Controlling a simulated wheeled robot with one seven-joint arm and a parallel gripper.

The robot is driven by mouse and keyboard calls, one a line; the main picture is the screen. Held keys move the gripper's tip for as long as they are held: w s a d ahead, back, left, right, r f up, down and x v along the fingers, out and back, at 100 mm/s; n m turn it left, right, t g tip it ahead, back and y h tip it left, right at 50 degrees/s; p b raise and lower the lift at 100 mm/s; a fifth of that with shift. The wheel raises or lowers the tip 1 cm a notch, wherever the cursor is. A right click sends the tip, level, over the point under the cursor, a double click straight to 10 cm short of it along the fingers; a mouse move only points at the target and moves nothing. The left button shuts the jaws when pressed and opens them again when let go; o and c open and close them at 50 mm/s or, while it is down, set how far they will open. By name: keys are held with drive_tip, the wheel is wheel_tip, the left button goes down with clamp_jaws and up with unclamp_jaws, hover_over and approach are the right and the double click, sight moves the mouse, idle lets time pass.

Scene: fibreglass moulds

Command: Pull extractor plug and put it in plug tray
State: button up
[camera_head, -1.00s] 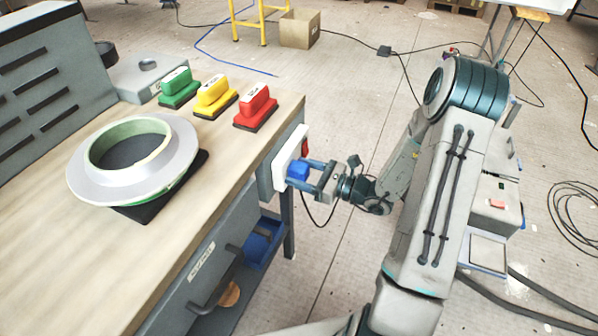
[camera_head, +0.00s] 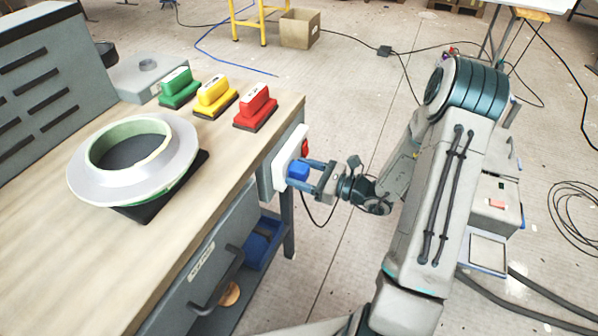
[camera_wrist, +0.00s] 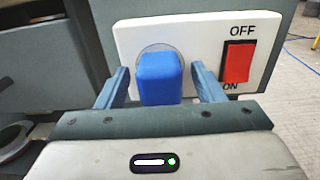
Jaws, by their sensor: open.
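The blue extractor plug (camera_wrist: 160,78) sits in the round socket of a white plate on the bench's side; it also shows in the head view (camera_head: 298,170). My gripper (camera_wrist: 160,88) is open, with one finger on each side of the plug. A gap shows between the plug and each finger in the wrist view. In the head view my gripper (camera_head: 303,173) reaches the plate from the right. A blue tray (camera_head: 268,246) sits low under the bench, partly hidden by the drawer; I cannot tell if it is the plug tray.
A red switch (camera_wrist: 237,62) marked OFF and ON is right of the plug on the white plate (camera_wrist: 205,35). The wooden bench top (camera_head: 60,240) carries a ring-shaped mould (camera_head: 90,185) and green, yellow and red handled blocks. Open floor lies right of the bench.

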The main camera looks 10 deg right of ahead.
sight(308, 175)
clamp_jaws()
drive_tip(key=shift+p+v, duration=0.4)
drive_tip(key=shift+v, duration=2.65)
